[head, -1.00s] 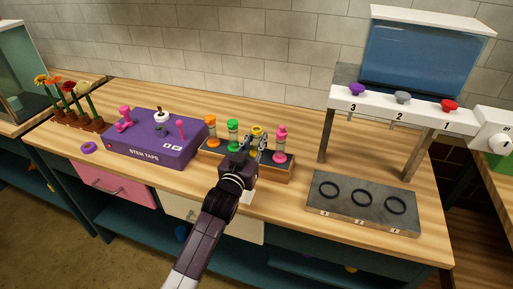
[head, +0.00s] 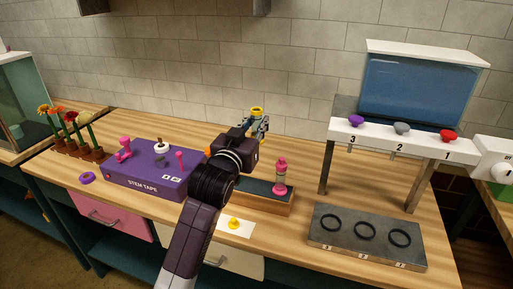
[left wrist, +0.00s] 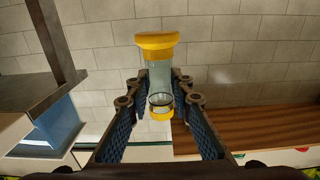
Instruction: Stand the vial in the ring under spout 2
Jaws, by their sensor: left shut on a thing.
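My left gripper (head: 256,127) is shut on the yellow-capped vial (head: 257,111) and holds it up above the rack. In the left wrist view the clear vial (left wrist: 157,75) is upright between the two fingers (left wrist: 160,100), with its yellow cap on top and a yellow base. Spout 2 is the middle one, marked by a grey knob (head: 402,128) on the white dispenser bar. The middle dark ring (head: 365,221) of the grey base lies in front of it, empty. My right gripper is out of view.
A pink vial (head: 281,175) stands in the wooden rack (head: 268,207); my arm hides the rack's left part. The purple stem tape box (head: 145,185) is left of my arm. Dispenser posts (head: 327,166) flank the rings. A white card (head: 236,234) with a yellow mark lies in front of the rack.

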